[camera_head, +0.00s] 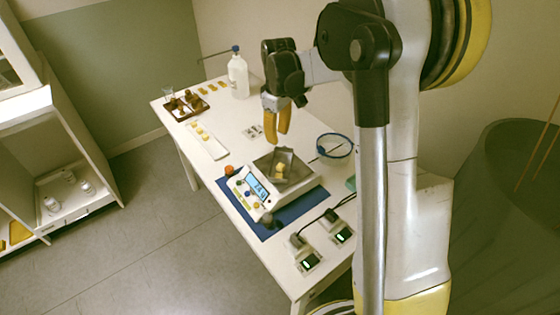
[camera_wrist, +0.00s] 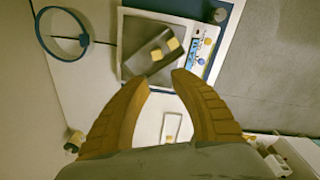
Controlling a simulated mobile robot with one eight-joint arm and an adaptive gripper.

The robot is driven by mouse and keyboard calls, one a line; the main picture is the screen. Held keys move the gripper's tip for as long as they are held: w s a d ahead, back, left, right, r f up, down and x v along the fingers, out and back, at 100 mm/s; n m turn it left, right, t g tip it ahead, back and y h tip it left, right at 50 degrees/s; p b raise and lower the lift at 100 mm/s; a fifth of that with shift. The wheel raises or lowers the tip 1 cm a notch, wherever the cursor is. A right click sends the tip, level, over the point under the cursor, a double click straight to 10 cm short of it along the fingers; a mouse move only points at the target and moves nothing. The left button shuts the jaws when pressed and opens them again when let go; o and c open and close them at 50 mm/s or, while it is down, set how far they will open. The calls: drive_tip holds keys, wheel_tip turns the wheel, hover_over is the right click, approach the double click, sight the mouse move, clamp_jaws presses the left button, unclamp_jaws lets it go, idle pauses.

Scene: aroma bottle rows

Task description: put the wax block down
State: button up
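My gripper (camera_head: 277,140) is above the table, behind the scale (camera_head: 262,201) in the head view. In the wrist view its two orange fingers (camera_wrist: 161,78) stand apart with nothing between them. The dark weighing tray (camera_head: 297,176) sits on the scale and also shows in the wrist view (camera_wrist: 137,64). Yellow wax blocks (camera_head: 280,169) lie in this tray. The wrist view shows two pieces apart there, one nearer the right (camera_wrist: 172,44) and one nearer the middle (camera_wrist: 156,55). My gripper touches neither.
The scale stands on a blue mat (camera_head: 285,216). A white tray with yellow pieces (camera_head: 216,150), a brown tray of small bottles (camera_head: 184,113) and a white bottle (camera_head: 238,77) stand farther back. A blue ring (camera_head: 335,146) is at the right. Small devices (camera_head: 305,259) lie in front.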

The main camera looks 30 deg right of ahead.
drive_tip(key=s+a+r+m+t, duration=0.35)
drive_tip(key=s+a+r, duration=0.35)
drive_tip(key=s+r, duration=0.45)
drive_tip(key=s+a+f+m+t, duration=0.2)
drive_tip(key=s+a+t, duration=0.1)
drive_tip(key=s, duration=0.9)
drive_tip(key=shift+s+a+m, duration=0.35)
drive_tip(key=shift+a, duration=0.2)
drive_tip(key=shift+f, duration=0.1)
idle(1.4)
